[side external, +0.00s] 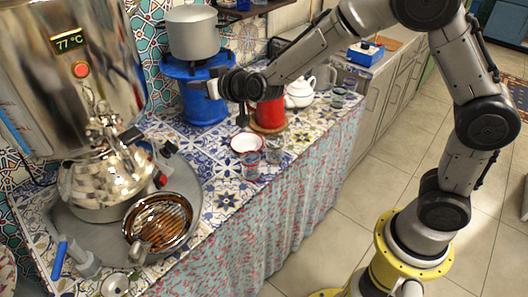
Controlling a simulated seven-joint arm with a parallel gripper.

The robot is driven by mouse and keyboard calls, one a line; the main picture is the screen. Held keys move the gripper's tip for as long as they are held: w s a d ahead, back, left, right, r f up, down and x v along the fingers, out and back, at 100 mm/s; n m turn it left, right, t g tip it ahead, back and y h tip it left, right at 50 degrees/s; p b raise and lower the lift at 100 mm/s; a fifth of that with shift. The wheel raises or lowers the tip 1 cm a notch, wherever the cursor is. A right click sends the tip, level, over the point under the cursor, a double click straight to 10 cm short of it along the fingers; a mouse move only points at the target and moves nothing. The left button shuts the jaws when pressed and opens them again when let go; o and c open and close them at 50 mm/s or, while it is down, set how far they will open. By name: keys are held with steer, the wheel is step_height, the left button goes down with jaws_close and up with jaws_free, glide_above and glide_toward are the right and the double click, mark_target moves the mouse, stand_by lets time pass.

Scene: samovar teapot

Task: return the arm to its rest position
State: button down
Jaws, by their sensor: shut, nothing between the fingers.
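My gripper (211,89) is at the end of my arm, which reaches in from the right above the tiled counter. It points left and is shut and empty. In the picture it overlaps the front of the blue burner stand (202,106); I cannot tell how far apart they are. A shiny metal teapot (103,180) stands on the grey tray (187,184) under the big samovar (75,95), whose display reads 77 °C.
A grey pot (192,33) sits on the burner stand. A red canister (270,111), white teapot (299,94), red-rimmed bowl (246,143) and glass (251,166) stand near my wrist. A brown-glazed bowl (157,222) sits at the tray's front. Floor (325,225) before the counter is clear.

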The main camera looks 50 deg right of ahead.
steer(key=s+d+r+g+y, duration=0.1)
steer(key=s+d+r, duration=0.2)
steer(key=s+r, duration=0.5)
steer(key=s+d+r, duration=0.4)
steer(key=s+r, duration=0.1)
steer(key=s, duration=0.5)
steer(key=s+d+f+g, duration=0.1)
steer(key=s+f+g, duration=0.1)
steer(key=s+f, duration=0.2)
steer(key=s+f+g, duration=0.3)
steer(key=s+f, duration=0.1)
steer(key=s, duration=0.6)
steer(key=s+d+f+n+g+h, duration=0.1)
steer(key=s+f+g, duration=0.1)
steer(key=s, duration=0.6)
steer(key=shift+d+f+g, duration=0.3)
steer(key=shift+f, duration=0.6)
